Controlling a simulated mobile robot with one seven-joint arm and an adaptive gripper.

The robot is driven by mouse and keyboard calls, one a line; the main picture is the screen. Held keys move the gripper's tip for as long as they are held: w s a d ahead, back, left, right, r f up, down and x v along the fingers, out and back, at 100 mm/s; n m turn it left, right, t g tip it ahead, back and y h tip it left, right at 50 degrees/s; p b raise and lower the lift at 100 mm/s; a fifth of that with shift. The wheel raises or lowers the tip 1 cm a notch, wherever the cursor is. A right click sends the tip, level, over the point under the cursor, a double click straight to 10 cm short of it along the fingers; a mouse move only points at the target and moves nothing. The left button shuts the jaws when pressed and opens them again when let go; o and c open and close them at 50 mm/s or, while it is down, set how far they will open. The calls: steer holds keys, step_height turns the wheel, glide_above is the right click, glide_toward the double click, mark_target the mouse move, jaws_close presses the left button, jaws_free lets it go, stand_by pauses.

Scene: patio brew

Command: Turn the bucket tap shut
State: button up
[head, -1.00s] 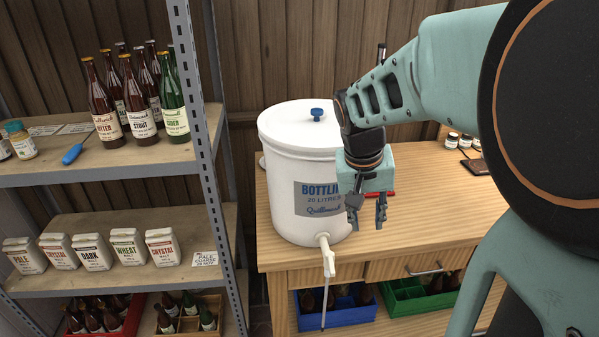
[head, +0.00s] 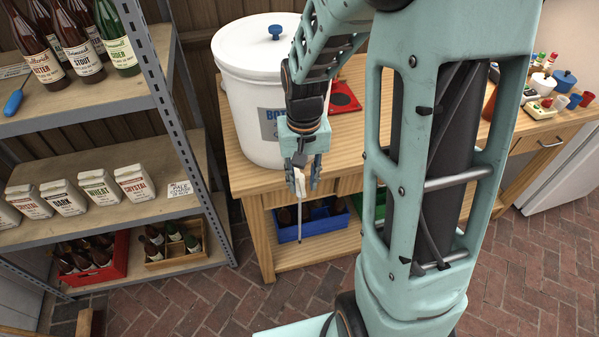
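The white bottling bucket (head: 243,106) stands on the wooden bench with its lid on. Its white tap (head: 299,184) sits low at the front, with a thin tube (head: 300,218) hanging down from it. My gripper (head: 302,184) points down at the tap. Its two fingers are apart, one on each side of the tap as seen here. I cannot tell whether they touch it. My gripper and forearm hide the tap's joint with the bucket, part of the bucket's label and the tap's exact handle position.
A metal shelf rack (head: 150,90) with bottles and malt bags stands close on the left. A blue crate (head: 312,225) of bottles sits under the bench (head: 262,215). Small jars and cups stand on the bench's far right. The brick floor (head: 225,295) in front is clear.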

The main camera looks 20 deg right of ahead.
steer(key=shift+f, duration=0.7)
steer(key=shift+c, duration=0.6)
jaws_close()
